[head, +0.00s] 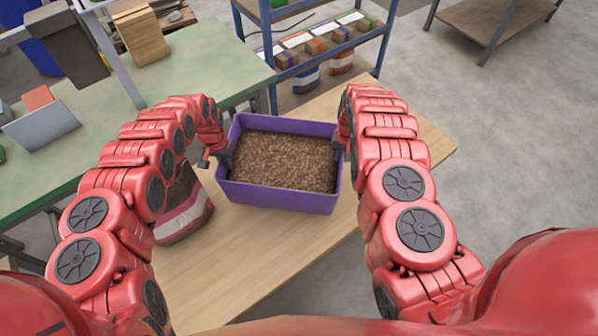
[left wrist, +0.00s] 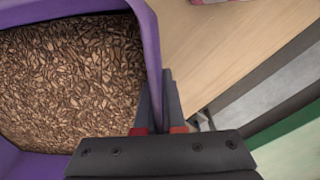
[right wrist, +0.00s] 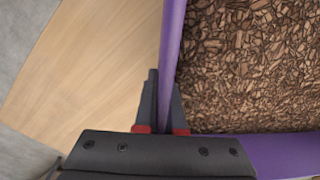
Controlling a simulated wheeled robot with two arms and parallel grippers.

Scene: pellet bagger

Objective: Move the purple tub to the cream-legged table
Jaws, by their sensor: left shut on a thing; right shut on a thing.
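The purple tub (head: 278,196), full of brown chips or pellets, is level over a light wooden tabletop (head: 225,270). I cannot tell whether it rests on the top or hangs just above it. My left gripper (head: 222,154) is shut on the tub's left wall, and my right gripper (head: 342,146) is shut on its right wall. In the left wrist view the fingers straddle the purple wall (left wrist: 151,50). In the right wrist view they straddle the opposite wall (right wrist: 173,40). No cream-coloured legs are clearly in view, so I cannot tell which table is the cream-legged one.
A green-topped bench (head: 215,60) runs along the left. A blue shelf rack (head: 330,45) with several bags stands behind. Another table (head: 490,20) is at the back right, with open floor before it.

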